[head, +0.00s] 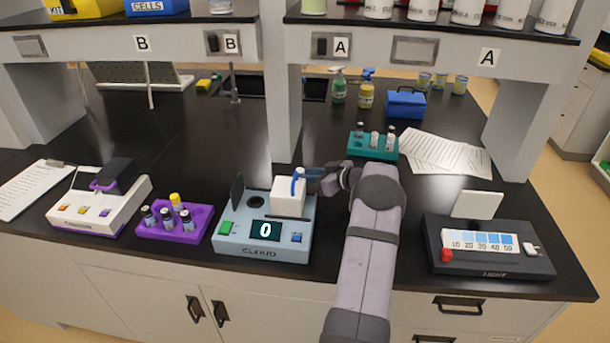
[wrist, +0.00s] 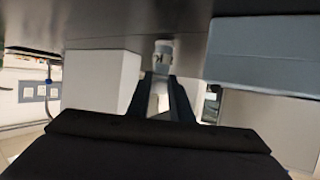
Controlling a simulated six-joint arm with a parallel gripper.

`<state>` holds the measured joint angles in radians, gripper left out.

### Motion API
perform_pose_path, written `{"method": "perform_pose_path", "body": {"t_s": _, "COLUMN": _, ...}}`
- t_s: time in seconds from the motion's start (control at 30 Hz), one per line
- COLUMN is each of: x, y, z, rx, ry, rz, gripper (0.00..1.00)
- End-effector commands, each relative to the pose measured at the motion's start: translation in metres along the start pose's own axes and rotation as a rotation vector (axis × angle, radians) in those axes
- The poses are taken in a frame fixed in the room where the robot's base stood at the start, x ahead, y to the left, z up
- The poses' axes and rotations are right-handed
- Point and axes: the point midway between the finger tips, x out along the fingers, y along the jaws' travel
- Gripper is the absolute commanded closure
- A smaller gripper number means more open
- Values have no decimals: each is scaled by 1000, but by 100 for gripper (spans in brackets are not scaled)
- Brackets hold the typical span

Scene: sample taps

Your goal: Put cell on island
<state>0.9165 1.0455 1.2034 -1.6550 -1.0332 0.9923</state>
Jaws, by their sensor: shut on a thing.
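My gripper (head: 312,179) reaches in from the right at the white block on the light-blue CLOUD device (head: 262,254). Its dark fingers are close together on a small upright piece with a bright blue top (head: 299,173), which I take to be the cell. That piece shows against the white block (head: 288,203); whether it touches the block is unclear. In the wrist view, the fingers (wrist: 163,95) close around a pale piece, partly hidden by them. The CLOUD display reads 0, and a round dark opening (head: 256,202) lies left of the block.
A purple rack (head: 178,232) with several vials and a white device (head: 100,212) stand to the left. A teal rack (head: 372,150) stands behind my arm. A black LIGHT device (head: 490,258) stands right. Shelf posts (head: 282,110) bound the back; bare bench lies left of the central post.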

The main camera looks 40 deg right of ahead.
Motion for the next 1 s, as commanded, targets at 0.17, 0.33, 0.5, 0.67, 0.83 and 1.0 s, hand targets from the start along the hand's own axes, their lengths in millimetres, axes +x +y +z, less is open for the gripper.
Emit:
{"method": "perform_pose_path", "body": {"t_s": 0.17, "x": 1, "y": 0, "z": 3, "rx": 1, "ry": 0, "rz": 0, "gripper": 100}}
{"method": "perform_pose_path", "body": {"t_s": 0.33, "x": 1, "y": 0, "z": 3, "rx": 1, "ry": 0, "rz": 0, "gripper": 62}}
{"method": "perform_pose_path", "body": {"t_s": 0.5, "x": 1, "y": 0, "z": 3, "rx": 1, "ry": 0, "rz": -1, "gripper": 62}}
{"method": "perform_pose_path", "body": {"t_s": 0.67, "x": -1, "y": 0, "z": -1, "rx": 0, "ry": 0, "rz": 0, "gripper": 62}}
{"method": "perform_pose_path", "body": {"t_s": 0.83, "x": -17, "y": 1, "z": 1, "rx": 1, "ry": -1, "rz": 2, "gripper": 62}}
{"method": "perform_pose_path", "body": {"t_s": 1.0, "x": -46, "y": 1, "z": 1, "rx": 1, "ry": 0, "rz": 4, "gripper": 62}}
